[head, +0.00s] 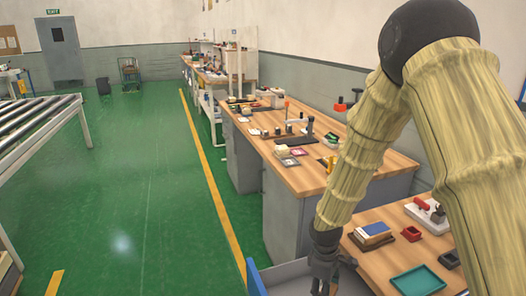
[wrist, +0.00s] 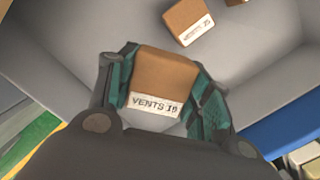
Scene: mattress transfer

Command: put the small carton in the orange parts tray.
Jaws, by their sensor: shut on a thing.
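A small brown carton (wrist: 165,72) with a white label reading roughly "VENTS 15" sits between the teal-lined fingers of my gripper (wrist: 165,90) in the wrist view. The fingers are shut on its two sides. In the head view my gripper (head: 325,284) is at the bottom edge, over a grey bin, and the carton in it cannot be made out. I cannot identify an orange parts tray in either view.
The grey bin (head: 284,272) has a blue edge (head: 256,280). A second labelled carton (wrist: 187,22) lies in it.

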